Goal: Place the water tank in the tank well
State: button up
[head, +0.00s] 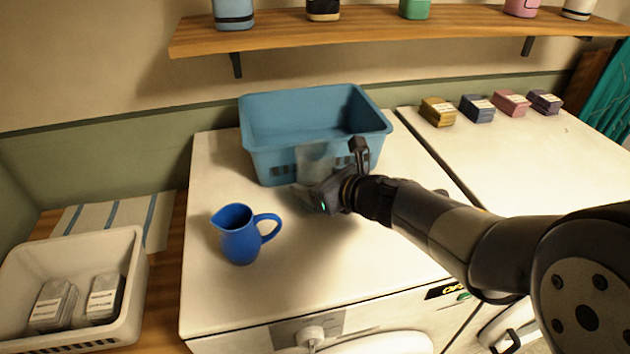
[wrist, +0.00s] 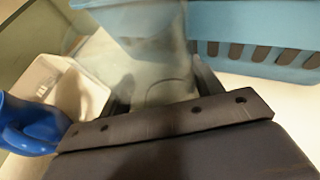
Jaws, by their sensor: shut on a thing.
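A clear, pale water tank (head: 314,160) is in front of the blue basket in the head view. My gripper (head: 330,178) is shut on it above the white machine top. In the wrist view the see-through tank (wrist: 150,60) stands between the two dark fingers of my gripper (wrist: 160,90). Part of the tank is hidden behind my gripper in the head view. I cannot make out the tank well in either view.
A blue basket (head: 270,150) stands at the back of the white machine top (head: 300,285). A blue jug (head: 240,240) stands front left. A white basket (head: 135,290) with grey packs is lower left. Small coloured packs (head: 478,108) line the right-hand top. A wooden shelf (head: 380,35) hangs above.

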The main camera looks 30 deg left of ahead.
jog(key=shift+f+b, duration=0.2)
jog(key=shift+b, duration=0.1)
jog(key=o, duration=1.1)
jog(key=shift+r, duration=0.1)
